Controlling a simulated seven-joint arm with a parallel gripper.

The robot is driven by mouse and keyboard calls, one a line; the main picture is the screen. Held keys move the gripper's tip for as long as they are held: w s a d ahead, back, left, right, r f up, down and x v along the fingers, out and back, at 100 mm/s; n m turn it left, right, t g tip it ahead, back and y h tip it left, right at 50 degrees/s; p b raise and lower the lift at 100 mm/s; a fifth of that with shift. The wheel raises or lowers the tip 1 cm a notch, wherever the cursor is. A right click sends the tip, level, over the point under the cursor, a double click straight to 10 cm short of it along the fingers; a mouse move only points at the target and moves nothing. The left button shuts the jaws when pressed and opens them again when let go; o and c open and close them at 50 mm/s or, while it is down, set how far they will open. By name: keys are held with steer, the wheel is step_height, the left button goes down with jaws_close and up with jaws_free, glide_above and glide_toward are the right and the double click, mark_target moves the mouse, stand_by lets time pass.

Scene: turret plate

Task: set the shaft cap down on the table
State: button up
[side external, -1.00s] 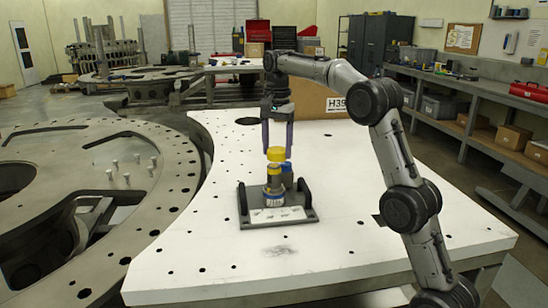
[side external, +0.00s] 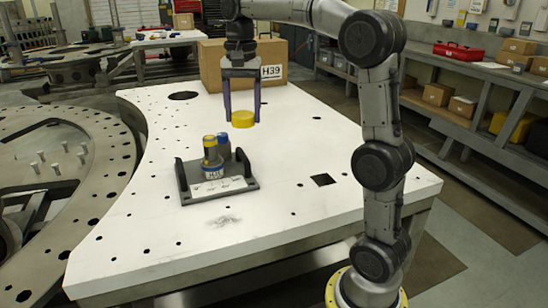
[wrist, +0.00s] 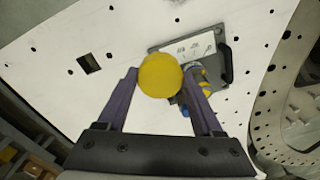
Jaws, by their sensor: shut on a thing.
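The shaft cap (side external: 243,118) is a round yellow piece, held between the purple fingers of my gripper (side external: 242,108). In the side external view it hangs above the white table (side external: 310,150), behind and to the right of the grey fixture (side external: 235,190). In the wrist view the cap (wrist: 160,75) sits between the fingertips of my gripper (wrist: 160,80) and covers a little of the fixture (wrist: 160,47). My gripper is shut on the cap.
The fixture carries a yellow-banded cylinder (side external: 212,160) and a blue-marked part (side external: 223,146). A cardboard box marked H39 (side external: 220,66) stands at the table's back. The white table has several small holes and a square hole (side external: 323,180). Its right side is clear.

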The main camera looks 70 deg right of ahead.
steer(key=s+d+f+m, duration=0.15)
steer(key=s+f, duration=0.25)
steer(key=s, duration=0.4)
steer(key=s+d+f, duration=0.3)
steer(key=s+f, duration=0.1)
steer(key=s, duration=0.4)
glide_above(286, 175)
step_height(286, 175, down, 9)
steer(key=shift+s, duration=0.15)
steer(key=shift+w+d+f, duration=0.1)
steer(key=shift+w+f, duration=0.1)
steer(key=shift+f, duration=1.6)
steer(key=shift+f, duration=0.1)
steer(key=o, duration=1.3)
steer(key=shift+f, duration=0.1)
